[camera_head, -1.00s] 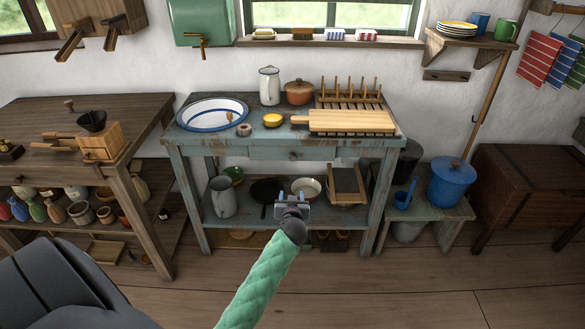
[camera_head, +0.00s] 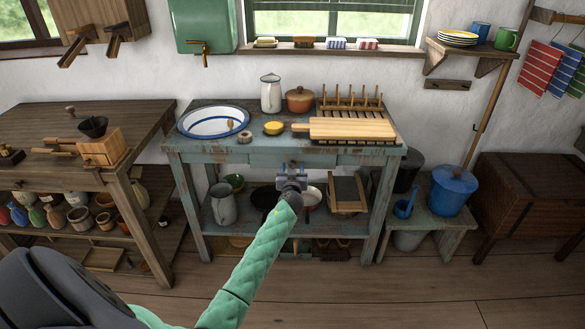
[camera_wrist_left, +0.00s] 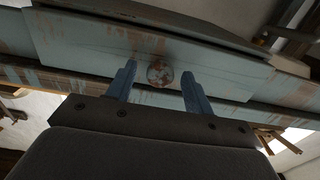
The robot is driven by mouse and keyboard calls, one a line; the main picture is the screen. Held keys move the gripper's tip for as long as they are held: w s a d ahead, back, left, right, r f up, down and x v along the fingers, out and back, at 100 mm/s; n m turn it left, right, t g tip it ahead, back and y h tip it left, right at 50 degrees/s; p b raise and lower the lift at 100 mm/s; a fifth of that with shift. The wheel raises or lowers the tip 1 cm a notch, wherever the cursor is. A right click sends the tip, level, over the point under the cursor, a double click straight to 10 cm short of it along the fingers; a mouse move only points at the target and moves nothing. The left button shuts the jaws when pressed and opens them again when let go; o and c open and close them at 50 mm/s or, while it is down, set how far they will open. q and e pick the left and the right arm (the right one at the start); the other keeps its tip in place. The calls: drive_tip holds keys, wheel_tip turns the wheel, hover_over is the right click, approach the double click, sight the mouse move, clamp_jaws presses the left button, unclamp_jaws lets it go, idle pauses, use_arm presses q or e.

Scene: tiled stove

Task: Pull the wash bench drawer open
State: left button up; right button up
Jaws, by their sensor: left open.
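The wash bench (camera_head: 230,154) is a worn blue-painted table in the middle of the head view. Its drawer front (camera_head: 318,158) sits under the top and looks shut. In the left wrist view the drawer front (camera_wrist_left: 90,45) spans the upper part, with a round rusty knob (camera_wrist_left: 160,73) at its middle. My left gripper (camera_head: 291,172) is in front of and slightly below the drawer in the head view. Its two blue fingers (camera_wrist_left: 164,82) are open and point toward the drawer, one to each side of the knob in the picture. I cannot tell whether they reach around it. My right gripper is not in view.
On the bench top stand a white basin (camera_head: 212,122), a jug (camera_head: 270,94), a brown pot (camera_head: 300,99) and a cutting board (camera_head: 350,129). The lower shelf holds a grey pitcher (camera_head: 223,205). A low stool with a blue pot (camera_head: 452,190) stands at the right.

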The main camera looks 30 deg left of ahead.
use_arm(q)
drive_tip(key=shift+w+a, duration=0.15)
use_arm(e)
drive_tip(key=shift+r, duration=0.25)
